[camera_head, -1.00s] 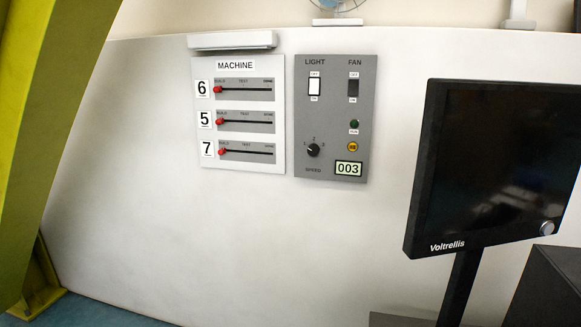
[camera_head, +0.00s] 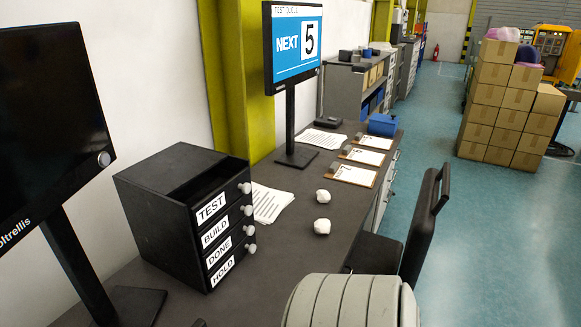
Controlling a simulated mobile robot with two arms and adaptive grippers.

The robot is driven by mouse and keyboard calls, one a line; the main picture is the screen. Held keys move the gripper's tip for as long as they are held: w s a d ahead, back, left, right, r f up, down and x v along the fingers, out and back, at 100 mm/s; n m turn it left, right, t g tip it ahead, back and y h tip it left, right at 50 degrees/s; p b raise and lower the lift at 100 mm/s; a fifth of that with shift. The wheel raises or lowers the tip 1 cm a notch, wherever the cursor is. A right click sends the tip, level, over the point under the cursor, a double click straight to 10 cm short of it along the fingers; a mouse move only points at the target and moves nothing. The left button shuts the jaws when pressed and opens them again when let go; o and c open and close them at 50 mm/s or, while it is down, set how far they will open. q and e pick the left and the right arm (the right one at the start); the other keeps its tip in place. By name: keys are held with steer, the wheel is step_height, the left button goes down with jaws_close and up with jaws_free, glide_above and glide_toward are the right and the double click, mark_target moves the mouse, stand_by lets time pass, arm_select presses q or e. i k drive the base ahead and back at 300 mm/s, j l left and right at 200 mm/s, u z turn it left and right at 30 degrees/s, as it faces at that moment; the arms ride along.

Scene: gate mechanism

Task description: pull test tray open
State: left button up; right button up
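The test tray (camera_head: 211,207) is the top drawer of a black drawer box (camera_head: 160,215) on the desk. It carries a white TEST label and a pale round knob (camera_head: 245,188) at its right side. Its front looks flush with the drawers below, labelled BUILD, DONE and HOLD, each with a similar knob. The top of the box is open and shows a dark hollow. Neither of my grippers is identifiable in this view, and nothing is seen touching the tray.
A dark monitor (camera_head: 45,120) stands left of the box. A screen showing a large 5 (camera_head: 295,45) stands behind it. Papers (camera_head: 268,203), white crumpled lumps (camera_head: 322,226) and clipboards (camera_head: 355,175) lie to the right. A black chair (camera_head: 405,240) stands at the desk's edge.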

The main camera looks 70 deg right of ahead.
mark_target(191, 184)
steer(key=k+z, duration=0.1)
steer(key=z, duration=1.65)
